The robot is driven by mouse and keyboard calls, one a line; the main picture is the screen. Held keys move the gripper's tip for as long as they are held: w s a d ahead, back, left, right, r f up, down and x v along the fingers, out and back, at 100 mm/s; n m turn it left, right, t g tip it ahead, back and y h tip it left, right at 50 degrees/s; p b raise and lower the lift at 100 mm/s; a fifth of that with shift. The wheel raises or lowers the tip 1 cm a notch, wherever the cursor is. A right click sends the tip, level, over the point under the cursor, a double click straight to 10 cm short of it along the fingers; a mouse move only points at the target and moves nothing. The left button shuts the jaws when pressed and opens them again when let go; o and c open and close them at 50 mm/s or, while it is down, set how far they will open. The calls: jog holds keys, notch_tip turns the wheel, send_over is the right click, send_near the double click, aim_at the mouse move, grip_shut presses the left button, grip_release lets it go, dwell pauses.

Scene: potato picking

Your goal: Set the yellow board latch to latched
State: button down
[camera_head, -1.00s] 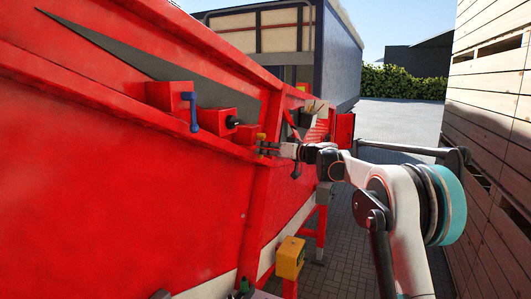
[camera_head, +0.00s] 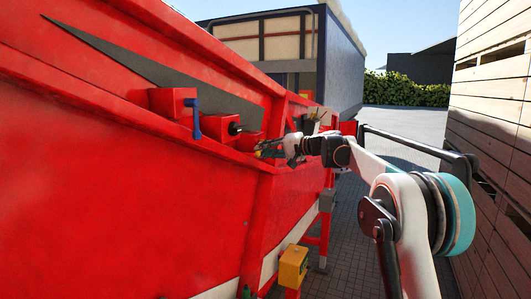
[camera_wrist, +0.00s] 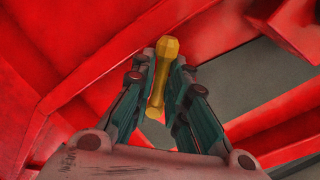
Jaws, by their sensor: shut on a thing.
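The yellow board latch (camera_wrist: 157,92) is a short yellow handle with a thick faceted end, seen in the wrist view between my two fingers. My gripper (camera_wrist: 164,60) is shut on it, one finger on each side. In the head view my gripper (camera_head: 268,149) is at the side of the red machine (camera_head: 130,170), just right of the red blocks. Only a little yellow shows at its tips there, so the latch's exact angle is hard to tell.
A blue handle (camera_head: 196,120) on a red block (camera_head: 170,102) and a black knob (camera_head: 235,128) are left of my gripper. A yellow box (camera_head: 293,265) sits lower down. Wooden crates (camera_head: 490,130) stand at the right, with paving between.

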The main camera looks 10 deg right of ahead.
jog(key=shift+a+r+m+g+y+p, duration=0.1)
jog(key=shift+r+m+g+y+p, duration=0.1)
jog(key=shift+r+m, duration=0.35)
jog(key=shift+r+m+g+y+p, duration=0.1)
jog(key=shift+r+m+g+p, duration=0.1)
jog(key=shift+m, duration=0.65)
jog(key=c, duration=1.8)
grip_release()
jog(key=shift+o, duration=0.6)
jog(key=shift+s+a+r, duration=0.1)
jog(key=shift+s+r, duration=0.05)
jog(key=shift+s, duration=0.1)
jog(key=shift+w, duration=0.15)
jog(key=v, duration=1.2)
